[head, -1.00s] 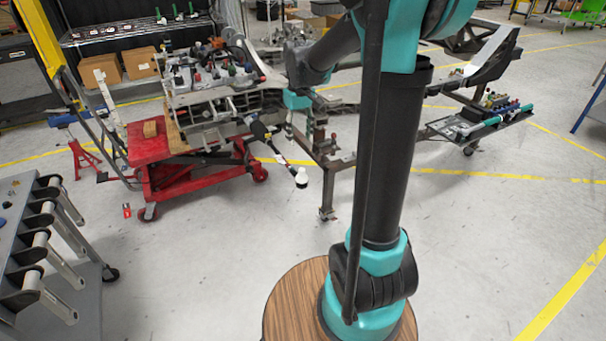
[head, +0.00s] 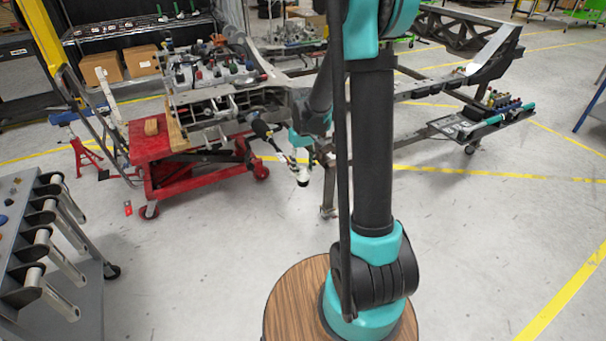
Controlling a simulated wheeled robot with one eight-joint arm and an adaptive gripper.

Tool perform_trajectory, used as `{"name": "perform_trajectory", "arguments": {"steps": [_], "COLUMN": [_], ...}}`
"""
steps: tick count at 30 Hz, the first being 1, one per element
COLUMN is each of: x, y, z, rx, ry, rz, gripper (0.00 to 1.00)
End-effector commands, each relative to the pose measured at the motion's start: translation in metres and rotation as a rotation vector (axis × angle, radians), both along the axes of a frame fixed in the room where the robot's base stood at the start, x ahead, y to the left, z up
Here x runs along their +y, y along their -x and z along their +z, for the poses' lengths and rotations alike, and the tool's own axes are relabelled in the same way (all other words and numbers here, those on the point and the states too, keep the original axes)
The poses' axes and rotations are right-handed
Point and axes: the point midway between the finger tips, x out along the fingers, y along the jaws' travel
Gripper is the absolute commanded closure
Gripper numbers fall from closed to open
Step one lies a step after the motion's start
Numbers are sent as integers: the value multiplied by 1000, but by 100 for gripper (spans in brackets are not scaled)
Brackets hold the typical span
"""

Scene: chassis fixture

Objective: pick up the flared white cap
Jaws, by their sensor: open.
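A small white piece (head: 303,175), which looks like the flared white cap, shows at the lower end of a dark shaft (head: 272,141) that slants down from the chassis fixture (head: 215,103). It is too small for me to make out its shape. My gripper (head: 301,158) is open, below the turquoise wrist and close to the white piece. I cannot tell whether its fingers touch the piece or are only in front of it. My arm hides part of the fixture behind it.
A red lift cart (head: 160,172) stands under the left of the fixture. A grey rack with rollers (head: 60,262) is at lower left. A tray of tools (head: 465,128) is on the right.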

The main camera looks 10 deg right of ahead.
Motion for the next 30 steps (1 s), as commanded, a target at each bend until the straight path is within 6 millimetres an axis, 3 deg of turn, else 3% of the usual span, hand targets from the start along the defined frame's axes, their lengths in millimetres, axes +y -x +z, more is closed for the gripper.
{"name": "perform_trajectory", "arguments": {"steps": [11, 20, 30], "x": [0, 0, 0], "y": [0, 0, 0], "z": [-10, -10, -8], "rx": [0, 0, 0], "ry": [0, 0, 0], "rz": [0, 0, 0], "gripper": [56, 93, 94]}}
